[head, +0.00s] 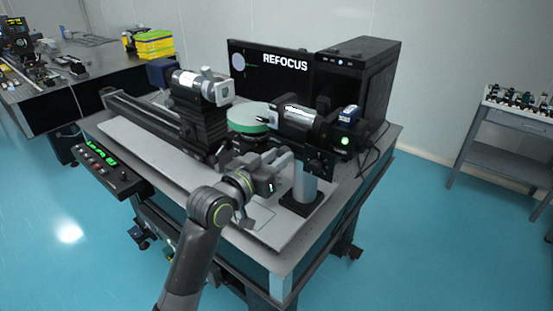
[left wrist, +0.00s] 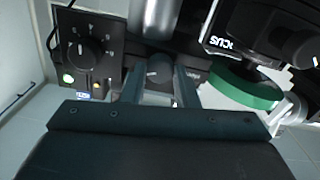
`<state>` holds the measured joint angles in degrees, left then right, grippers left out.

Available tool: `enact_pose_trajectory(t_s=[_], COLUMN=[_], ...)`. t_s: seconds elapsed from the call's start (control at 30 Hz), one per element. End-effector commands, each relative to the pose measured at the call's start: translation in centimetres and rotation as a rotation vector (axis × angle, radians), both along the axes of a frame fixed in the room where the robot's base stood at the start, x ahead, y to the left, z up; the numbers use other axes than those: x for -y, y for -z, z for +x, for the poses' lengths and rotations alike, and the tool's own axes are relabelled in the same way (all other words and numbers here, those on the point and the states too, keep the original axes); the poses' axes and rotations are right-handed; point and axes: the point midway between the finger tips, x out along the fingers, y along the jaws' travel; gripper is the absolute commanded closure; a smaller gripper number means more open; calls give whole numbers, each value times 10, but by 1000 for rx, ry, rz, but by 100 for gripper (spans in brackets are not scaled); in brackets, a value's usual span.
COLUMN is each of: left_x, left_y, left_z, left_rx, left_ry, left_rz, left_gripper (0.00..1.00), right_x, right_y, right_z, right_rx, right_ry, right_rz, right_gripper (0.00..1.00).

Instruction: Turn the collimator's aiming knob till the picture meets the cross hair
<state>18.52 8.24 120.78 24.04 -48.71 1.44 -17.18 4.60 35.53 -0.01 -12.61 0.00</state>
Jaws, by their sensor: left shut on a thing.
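My left gripper (head: 284,158) reaches in under the right-hand silver-barrelled unit (head: 300,112). In the left wrist view its two fingers (left wrist: 160,88) stand on either side of a small grey knob (left wrist: 158,70), and it is shut on this knob. In the head view the gripper hides the knob. The monitor (head: 270,78) reads "REFOCUS" and shows a pale round disc (head: 238,62) at its upper left; the cross hair is too small to make out. My right gripper is not in view.
A second barrelled unit (head: 205,88) stands on a dark rail at left. A green-rimmed round plate (head: 248,116) sits between the units, close to my gripper. A control box (head: 108,168) with green digits hangs at the table's front left. A dial panel (left wrist: 85,52) is left in the wrist view.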

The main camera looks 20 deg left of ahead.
Motion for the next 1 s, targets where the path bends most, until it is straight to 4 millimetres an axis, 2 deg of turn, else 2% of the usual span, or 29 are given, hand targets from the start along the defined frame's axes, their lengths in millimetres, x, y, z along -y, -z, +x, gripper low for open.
enact_pose_trajectory(t_s=[0.6, 1.0], left_x=[0, 1], left_y=[2, 1], left_z=[0, 0], left_rx=[163, 224], left_ry=[0, 0], left_rz=[451, 619], left_gripper=[96, 96], right_x=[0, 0], right_y=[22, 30], right_z=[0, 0], right_rx=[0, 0], right_ry=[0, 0], right_rz=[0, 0], right_gripper=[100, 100])
